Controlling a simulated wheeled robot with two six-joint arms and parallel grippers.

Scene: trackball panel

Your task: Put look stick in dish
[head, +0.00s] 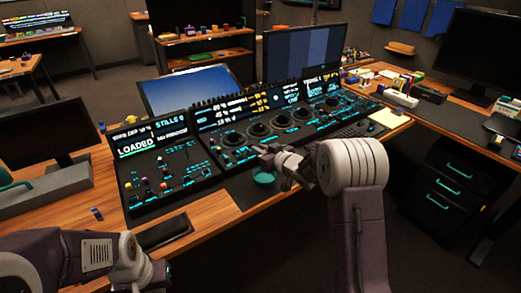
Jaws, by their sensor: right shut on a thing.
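A small teal dish (264,177) sits at the front edge of the control panel, just below my right gripper. My right gripper (262,153) is over the panel's front, just above and behind the dish in the picture. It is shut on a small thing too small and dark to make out. A small blue and purple stick-like piece (97,213) stands on the wooden desk left of the panel; I cannot tell whether it is the look stick. My left arm comes in at the bottom left; its gripper's fingers do not show.
The black control panel (180,172) with lit screens and dark trackballs fills the middle. A black pad (164,232) lies on the desk at the front left. A yellow note (390,118) and several small boxes are to the right. Drawers (447,183) stand at the right.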

